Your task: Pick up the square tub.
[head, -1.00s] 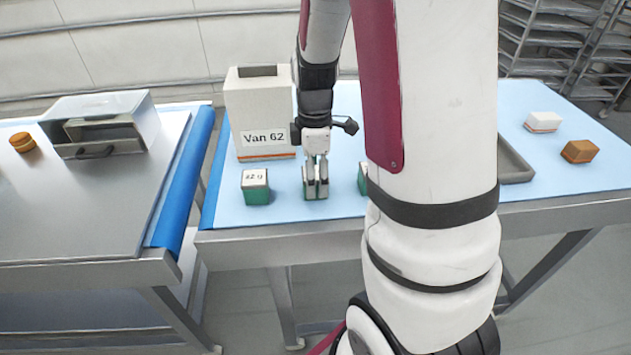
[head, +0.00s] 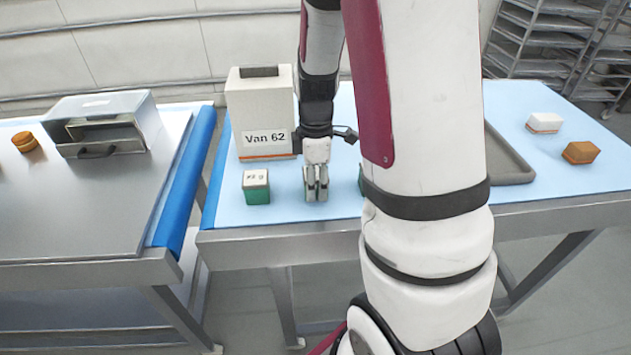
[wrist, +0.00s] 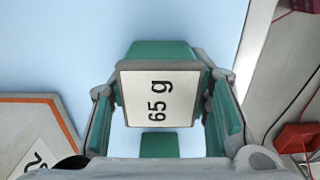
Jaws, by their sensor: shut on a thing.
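A square tub (wrist: 150,82) with green sides and a pale top marked "65 g" sits between the fingers of my gripper in the wrist view. My gripper (head: 316,190) is shut on it, one finger against each side. In the head view the fingers hide most of this tub, and I cannot tell whether it is clear of the table. A similar green tub (head: 256,188) with a labelled pale top stands on the table to the left. Another green tub (head: 361,181) shows to the right, mostly hidden behind my arm.
A tall pale box (head: 259,105) marked "Van 62" stands behind the tubs; its edge shows in the wrist view (wrist: 45,125). A grey tray (head: 512,165), a white block (head: 543,123) and a brown block (head: 580,153) lie right. The blue tabletop's front is clear.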

